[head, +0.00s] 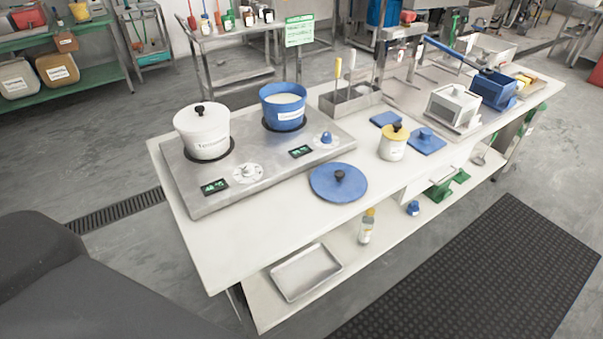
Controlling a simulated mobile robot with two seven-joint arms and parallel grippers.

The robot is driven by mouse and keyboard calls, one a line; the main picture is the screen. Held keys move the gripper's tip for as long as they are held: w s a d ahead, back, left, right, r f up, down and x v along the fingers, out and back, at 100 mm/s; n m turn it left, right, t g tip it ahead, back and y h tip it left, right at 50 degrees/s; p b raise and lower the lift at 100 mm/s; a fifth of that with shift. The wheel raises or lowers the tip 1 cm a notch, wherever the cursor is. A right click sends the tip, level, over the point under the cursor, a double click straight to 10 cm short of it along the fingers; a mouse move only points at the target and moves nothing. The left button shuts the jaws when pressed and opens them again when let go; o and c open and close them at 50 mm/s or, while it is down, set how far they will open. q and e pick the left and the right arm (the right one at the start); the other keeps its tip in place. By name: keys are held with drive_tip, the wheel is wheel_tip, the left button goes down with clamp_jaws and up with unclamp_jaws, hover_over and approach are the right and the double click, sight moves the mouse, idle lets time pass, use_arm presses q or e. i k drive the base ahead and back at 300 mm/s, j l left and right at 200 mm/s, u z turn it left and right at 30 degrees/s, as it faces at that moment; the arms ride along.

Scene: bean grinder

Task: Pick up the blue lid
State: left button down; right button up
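The blue lid (325,187) is a round disc with a black knob on top. It lies flat on the white table, in front of the steel hot plate unit, with clear space around it. A blue pot (284,113) without a cover, holding something pale, stands on the right burner. Neither of my grippers shows in the head view.
A white lidded pot (202,135) stands on the left burner of the hot plate unit (196,203). A white jar with a yellow lid (392,146) stands right of the blue lid. A metal tray (305,272) and a bottle (366,228) are on the lower shelf.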

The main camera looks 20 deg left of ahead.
sight(335, 182)
drive_tip(key=i+l+u, duration=0.15)
drive_tip(key=u, duration=0.2)
drive_tip(key=i+l+u, duration=0.1)
drive_tip(key=u, duration=0.25)
drive_tip(key=l+u, duration=0.4)
drive_tip(key=i+l+u, duration=0.15)
drive_tip(key=l+u, duration=0.45)
drive_tip(key=l, duration=0.25)
